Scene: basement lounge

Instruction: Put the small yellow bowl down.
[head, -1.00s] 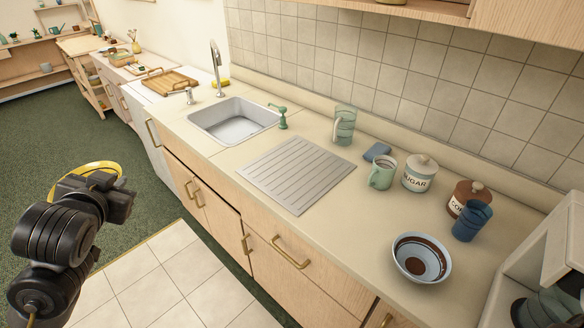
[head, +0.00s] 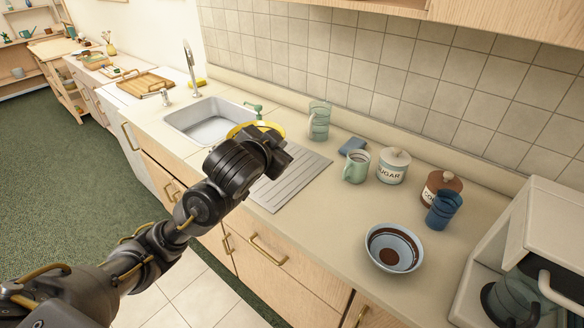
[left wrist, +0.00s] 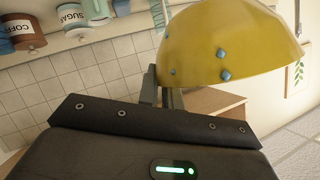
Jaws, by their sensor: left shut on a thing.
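The small yellow bowl (head: 268,127) shows in the head view as a yellow rim behind my left gripper (head: 275,150), above the area between the sink and the ribbed drainboard. In the left wrist view the yellow bowl (left wrist: 225,45) fills the top right, with small blue dots on its side. My left gripper (left wrist: 165,95) is shut on its edge. Most of the bowl is hidden by the gripper in the head view, and I cannot tell how high it is above the counter. My right gripper is not in view.
The drainboard (head: 298,178) lies beside the sink (head: 208,121). A green mug (head: 356,167), sugar jar (head: 393,167), blue cup (head: 443,210) and blue-and-brown bowl (head: 394,247) stand to the right. Bare counter (head: 325,222) lies in front of the mug.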

